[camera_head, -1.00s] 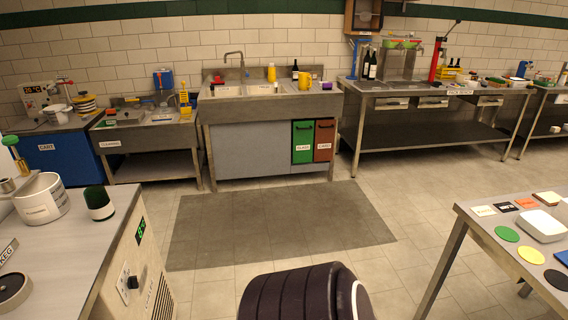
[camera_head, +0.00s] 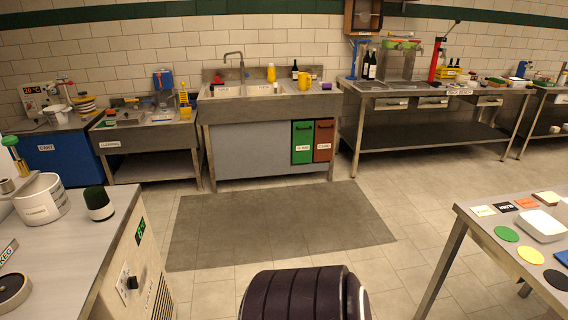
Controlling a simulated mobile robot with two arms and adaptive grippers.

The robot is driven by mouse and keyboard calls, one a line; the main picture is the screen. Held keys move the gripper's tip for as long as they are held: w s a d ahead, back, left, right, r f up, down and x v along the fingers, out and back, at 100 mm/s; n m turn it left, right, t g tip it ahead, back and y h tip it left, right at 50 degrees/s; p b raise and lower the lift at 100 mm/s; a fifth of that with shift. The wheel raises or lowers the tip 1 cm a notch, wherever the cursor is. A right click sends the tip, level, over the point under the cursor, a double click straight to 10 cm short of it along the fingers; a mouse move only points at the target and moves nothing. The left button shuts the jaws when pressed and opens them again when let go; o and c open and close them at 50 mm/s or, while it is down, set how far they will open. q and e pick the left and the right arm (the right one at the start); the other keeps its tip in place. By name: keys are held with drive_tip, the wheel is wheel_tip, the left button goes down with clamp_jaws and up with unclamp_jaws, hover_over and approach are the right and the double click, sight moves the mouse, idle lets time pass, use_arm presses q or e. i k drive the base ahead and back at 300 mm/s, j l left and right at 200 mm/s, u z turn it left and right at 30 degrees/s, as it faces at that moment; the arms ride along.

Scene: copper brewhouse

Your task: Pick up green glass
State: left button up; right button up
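I cannot clearly make out a drinking glass of green colour. Dark green bottles (camera_head: 369,65) stand upright on the steel table at the back right. A small rounded item with a dark green top and a white lower part (camera_head: 98,204) stands on the left counter. A green bin front (camera_head: 303,141), with a label that seems to read GLASS, is under the sink. Neither of my grippers is in view. A dark ribbed part of my own body shows at the bottom middle.
The left counter (camera_head: 62,255) also holds a white bucket (camera_head: 41,200). A table (camera_head: 484,232) at right carries coloured discs and a white dish (camera_head: 541,226). The sink unit (camera_head: 222,107) stands at the back wall. A grey mat (camera_head: 280,222) and open floor lie between.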

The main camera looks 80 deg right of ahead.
sight(101, 208)
drive_tip(key=i+l+z, duration=0.1)
drive_tip(key=z, duration=1.25)
drive_tip(key=i+l+u, duration=0.6)
drive_tip(key=i+l, duration=0.2)
